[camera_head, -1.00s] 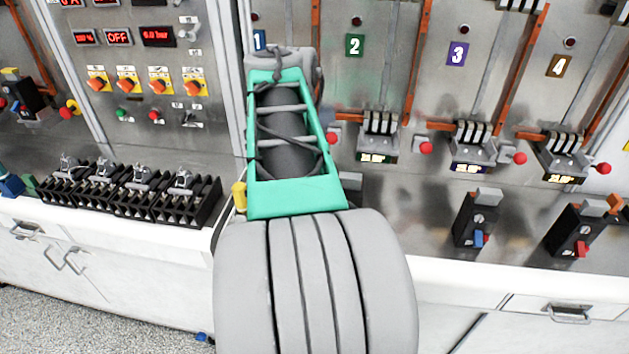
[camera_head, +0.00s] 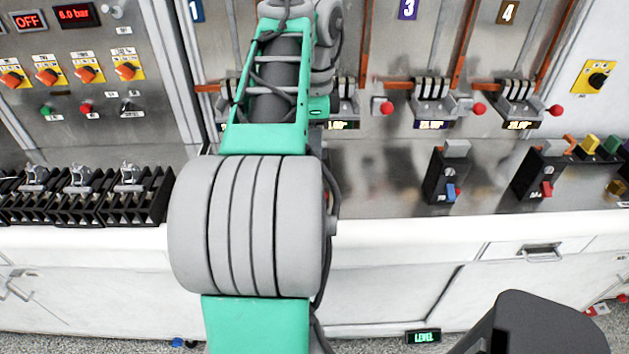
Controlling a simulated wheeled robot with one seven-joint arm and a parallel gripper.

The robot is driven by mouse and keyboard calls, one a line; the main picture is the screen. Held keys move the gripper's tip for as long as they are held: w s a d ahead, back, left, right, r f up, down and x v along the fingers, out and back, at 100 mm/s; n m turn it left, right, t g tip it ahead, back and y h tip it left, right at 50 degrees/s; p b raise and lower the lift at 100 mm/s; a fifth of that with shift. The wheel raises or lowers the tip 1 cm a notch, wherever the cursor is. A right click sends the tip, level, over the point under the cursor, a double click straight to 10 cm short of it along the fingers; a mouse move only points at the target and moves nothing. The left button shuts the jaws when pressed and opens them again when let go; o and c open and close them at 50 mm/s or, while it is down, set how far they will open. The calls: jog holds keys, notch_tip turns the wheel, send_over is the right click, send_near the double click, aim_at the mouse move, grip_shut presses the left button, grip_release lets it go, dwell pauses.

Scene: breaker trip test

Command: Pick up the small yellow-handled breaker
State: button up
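My gripper is not visible in the head view; my own green and grey arm fills the middle and hides part of the panel and counter. A small yellow handle (camera_head: 587,144) shows at the far right of the counter, in a cluster of small coloured handles. Its body is small and partly hidden, so I cannot tell its full shape. A second dull yellow piece (camera_head: 616,187) lies in front of it at the right edge. Two dark breakers stand on the counter to the left of this cluster, one with a blue lever (camera_head: 451,192) and one with a red lever (camera_head: 547,189).
A black rack (camera_head: 152,199) with several grey clips stands on the left counter. Numbered bays with grey switch units (camera_head: 432,100) and red knobs line the back panel. The white counter front (camera_head: 400,232) runs across the view. A lit LEVEL sign (camera_head: 423,337) is near the floor.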

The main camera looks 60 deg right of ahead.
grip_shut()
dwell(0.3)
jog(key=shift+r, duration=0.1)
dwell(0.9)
